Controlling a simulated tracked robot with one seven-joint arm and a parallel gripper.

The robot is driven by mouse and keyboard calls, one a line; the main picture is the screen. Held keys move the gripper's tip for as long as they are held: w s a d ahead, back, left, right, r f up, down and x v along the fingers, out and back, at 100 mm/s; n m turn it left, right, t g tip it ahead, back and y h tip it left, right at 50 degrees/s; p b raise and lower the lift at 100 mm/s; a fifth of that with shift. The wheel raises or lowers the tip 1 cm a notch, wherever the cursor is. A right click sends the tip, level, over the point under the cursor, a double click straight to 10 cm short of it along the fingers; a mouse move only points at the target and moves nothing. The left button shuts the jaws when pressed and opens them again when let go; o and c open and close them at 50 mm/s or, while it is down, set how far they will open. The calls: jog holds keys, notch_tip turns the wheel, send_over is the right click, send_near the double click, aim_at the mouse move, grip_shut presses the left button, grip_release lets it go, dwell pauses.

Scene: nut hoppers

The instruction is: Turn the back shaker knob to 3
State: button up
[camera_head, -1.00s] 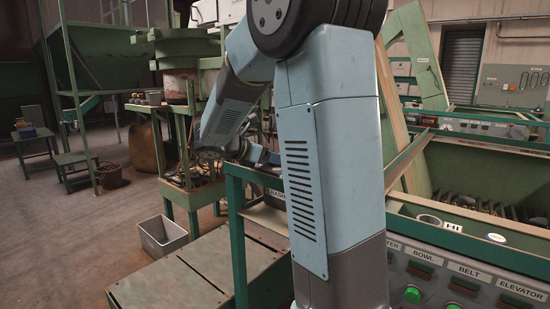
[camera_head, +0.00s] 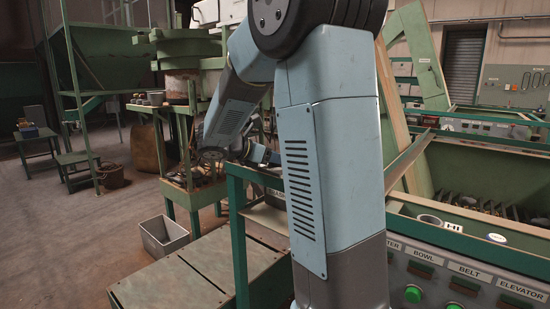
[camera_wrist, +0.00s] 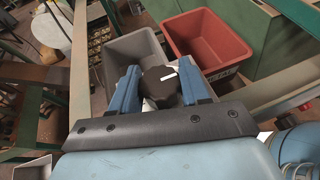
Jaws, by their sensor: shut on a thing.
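A dark round knob (camera_wrist: 158,91) with a short white mark sits between the two blue fingers of my gripper (camera_wrist: 157,88) in the wrist view. The fingers are shut on its sides. The white mark lies nearly crosswise, its right end slightly higher. No scale numbers around the knob can be read, so its setting cannot be told. In the head view my arm covers most of the panel behind the green frame (camera_head: 238,240). The knob cannot be made out there, and my gripper is mostly hidden behind my arm.
In the wrist view a grey bin (camera_wrist: 132,50) and a red bin (camera_wrist: 207,40) lie beyond the fingers. In the head view, a control panel (camera_head: 455,283) with green buttons stands at the right. A grey bin (camera_head: 163,237) is on the floor, with open floor to its left.

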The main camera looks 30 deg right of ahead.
jog(key=shift+w+r+m+g, duration=0.1)
jog(key=shift+w+m+g, duration=0.1)
jog(key=shift+m+g, duration=0.25)
jog(key=m+g, duration=0.2)
jog(key=g, duration=0.1)
jog(key=shift+a+m, duration=0.1)
jog(key=shift+m, duration=0.25)
jog(key=m+g+y, duration=0.1)
jog(key=m+g, duration=0.1)
jog(key=g, duration=0.1)
jog(key=m+g+y, duration=0.2)
jog(key=m+g, duration=0.1)
jog(key=shift+c, duration=0.2)
jog(key=m+g+y, duration=0.3)
jog(key=m, duration=0.1)
jog(key=shift+m+y, duration=0.3)
jog(key=shift+s+f+m+g+y, duration=0.1)
jog(key=shift+m+g+y, duration=0.35)
jog(key=shift+m+y, duration=0.7)
jog(key=shift+f+m+g+y, duration=0.1)
jog(key=shift+m+g+y, duration=0.3)
jog(key=shift+m+y, duration=0.75)
jog(key=o, duration=1)
jog(key=shift+r, duration=0.1)
jog(key=shift+d+r, duration=0.2)
